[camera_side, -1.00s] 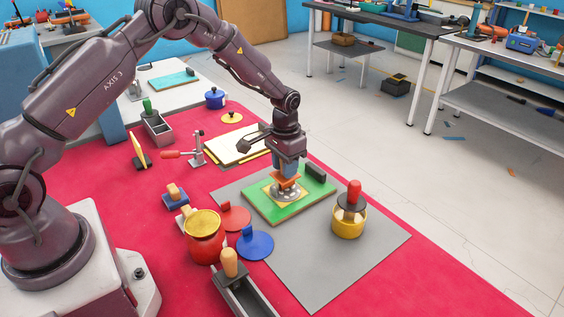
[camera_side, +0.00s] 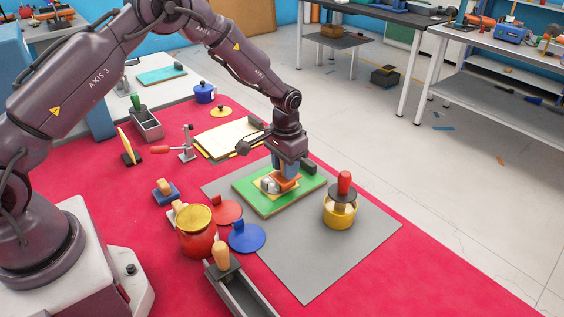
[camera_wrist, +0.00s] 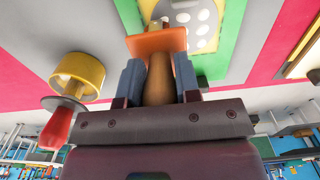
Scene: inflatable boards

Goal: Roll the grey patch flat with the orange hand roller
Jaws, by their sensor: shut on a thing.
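My gripper (camera_side: 285,166) is shut on the wooden handle (camera_wrist: 159,80) of the orange hand roller, upright between the blue fingers. The roller's orange frame (camera_side: 288,183) is low over the green board (camera_side: 262,205); it also shows in the wrist view (camera_wrist: 156,43). A pale drum (camera_side: 270,184) sits at its left in the side view. The grey patch (camera_wrist: 207,28), with white dots, lies on the board just beyond the frame in the wrist view. In the side view the roller hides most of it. I cannot tell whether the drum presses on the patch.
A yellow pot (camera_side: 340,215) with a red-handled tool stands right of the board on the grey mat (camera_side: 315,265). A red pot (camera_side: 196,240), a red disc (camera_side: 226,211) and a blue disc (camera_side: 247,237) are at front left. A clamp (camera_side: 186,150) stands behind.

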